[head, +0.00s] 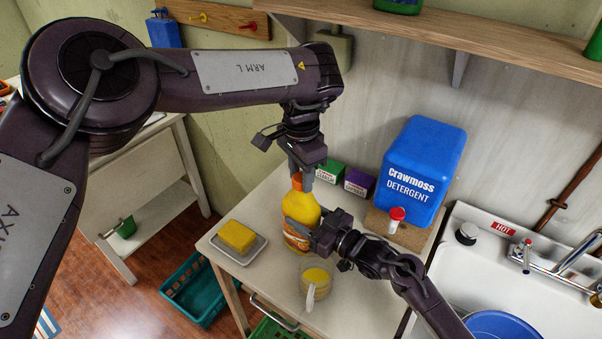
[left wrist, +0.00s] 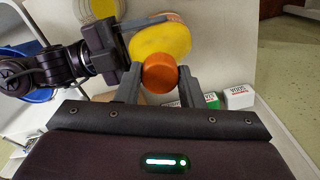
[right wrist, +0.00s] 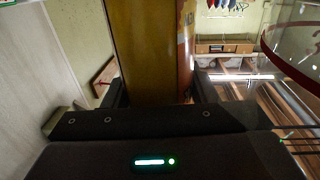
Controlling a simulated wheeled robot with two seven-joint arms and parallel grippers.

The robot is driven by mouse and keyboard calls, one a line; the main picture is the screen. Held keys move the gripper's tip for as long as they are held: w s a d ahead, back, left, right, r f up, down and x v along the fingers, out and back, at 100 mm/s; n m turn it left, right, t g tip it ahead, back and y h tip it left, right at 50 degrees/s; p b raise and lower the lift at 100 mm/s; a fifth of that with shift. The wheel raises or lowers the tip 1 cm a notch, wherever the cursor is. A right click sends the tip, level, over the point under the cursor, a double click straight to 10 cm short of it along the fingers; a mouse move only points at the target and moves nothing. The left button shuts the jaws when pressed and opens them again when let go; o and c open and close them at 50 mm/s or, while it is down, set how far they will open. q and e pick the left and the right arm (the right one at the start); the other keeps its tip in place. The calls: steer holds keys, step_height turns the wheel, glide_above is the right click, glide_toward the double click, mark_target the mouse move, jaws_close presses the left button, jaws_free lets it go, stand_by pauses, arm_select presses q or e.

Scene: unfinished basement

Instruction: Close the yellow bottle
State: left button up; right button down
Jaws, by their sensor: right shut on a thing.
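The yellow bottle (head: 299,213) with an orange label stands upright on the pale table. Its orange cap (left wrist: 160,73) is at the bottle's top, between the two fingers of my left gripper (head: 303,176), which points down from above. The fingers are very close to the cap's sides; I cannot tell whether they touch it, or how the cap sits on the neck. My right gripper (head: 325,232) is shut on the bottle's body from the right side. In the right wrist view the bottle (right wrist: 152,50) fills the space between the fingers.
A yellow sponge (head: 237,236) on a dish stands left of the bottle, and a glass mug (head: 316,279) in front. A blue detergent jug (head: 422,170) stands at the back right, with small boxes (head: 330,172) behind the bottle. The sink (head: 500,270) is at the right.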

arm_select(q)
steer(key=shift+c, duration=1.4)
steer(key=m, duration=1.4)
steer(key=shift+m, duration=0.3)
steer(key=m, duration=0.4)
steer(key=shift+m, duration=0.4)
steer(key=m, duration=0.4)
steer(key=shift+m, duration=0.3)
steer(key=m, duration=1.6)
steer(key=shift+f+m, duration=0.1)
steer(key=shift+m, duration=0.3)
steer(key=o, duration=1.1)
